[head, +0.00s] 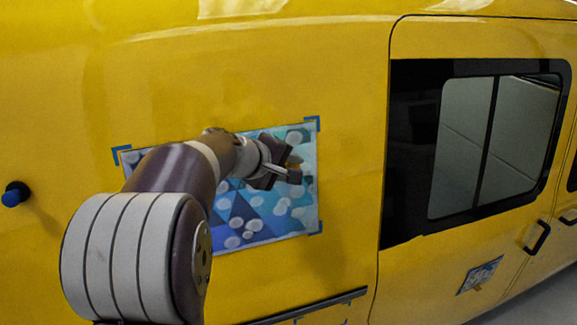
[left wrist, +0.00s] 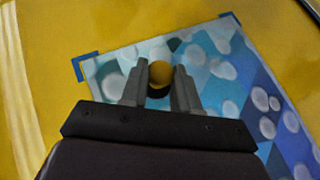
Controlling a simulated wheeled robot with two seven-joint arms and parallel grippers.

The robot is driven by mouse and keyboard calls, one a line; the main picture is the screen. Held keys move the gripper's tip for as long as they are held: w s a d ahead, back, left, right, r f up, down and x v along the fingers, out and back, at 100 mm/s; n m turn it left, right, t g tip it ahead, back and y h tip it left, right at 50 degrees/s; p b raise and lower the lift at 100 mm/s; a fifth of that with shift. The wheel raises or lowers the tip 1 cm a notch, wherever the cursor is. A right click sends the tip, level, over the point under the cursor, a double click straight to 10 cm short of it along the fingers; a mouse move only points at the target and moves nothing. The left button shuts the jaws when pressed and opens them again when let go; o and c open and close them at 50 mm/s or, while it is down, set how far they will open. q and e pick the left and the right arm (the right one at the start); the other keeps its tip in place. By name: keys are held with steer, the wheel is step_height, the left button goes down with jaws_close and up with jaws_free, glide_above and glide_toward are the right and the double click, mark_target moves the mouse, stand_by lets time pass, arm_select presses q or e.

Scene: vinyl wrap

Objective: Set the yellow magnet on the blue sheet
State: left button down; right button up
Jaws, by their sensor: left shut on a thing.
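The blue sheet (head: 250,215) is a patterned rectangle of blue triangles and pale round spots, flat on the yellow van side. It also shows in the left wrist view (left wrist: 215,65). My left gripper (head: 292,170) is in front of the sheet's upper right part in the head view. In the left wrist view my left gripper (left wrist: 160,80) is shut on the yellow magnet (left wrist: 160,73), a round yellow knob between the fingertips with a dark part below it. I cannot tell whether the magnet touches the sheet. My arm hides the sheet's left part in the head view. My right gripper is not in view.
Blue corner marks (head: 313,120) frame the sheet. A dark blue knob (head: 16,193) sits on the van side at the left. A window (head: 500,140), a door handle (head: 537,236) and a small patterned patch (head: 480,275) are on the right. A dark rail (head: 310,305) runs below.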

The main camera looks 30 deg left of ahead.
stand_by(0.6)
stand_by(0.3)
arm_select(q)
steer(key=c, duration=0.8)
jaws_free()
steer(key=shift+o, duration=0.2)
steer(key=shift+b, duration=0.3)
steer(key=p+v, duration=0.1)
steer(key=v, duration=1.1)
steer(key=shift+s, duration=0.3)
